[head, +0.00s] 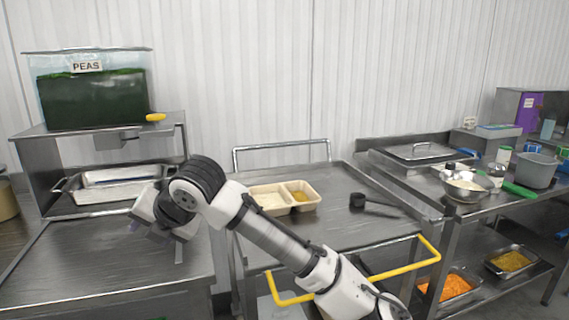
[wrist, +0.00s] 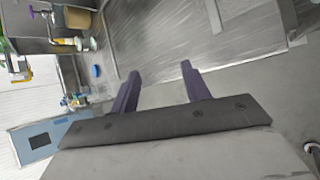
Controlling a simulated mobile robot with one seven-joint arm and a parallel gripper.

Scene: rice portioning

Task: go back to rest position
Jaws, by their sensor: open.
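My gripper (wrist: 160,86) shows in the wrist view with its two dark fingers spread apart and nothing between them. In the head view my gripper (head: 160,236) hangs over the left steel counter, beside the trolley, at the end of my bent arm. The fingertips are small and partly hard to make out there. No object is held.
A steel trolley (head: 345,232) with a yellow handle carries a two-compartment tray (head: 283,210) and a black scoop (head: 358,201). A peas container (head: 92,100) stands on the left shelf. A bowl (head: 467,189) and pot (head: 537,171) stand on the right table. The left counter's front (head: 100,265) is clear.

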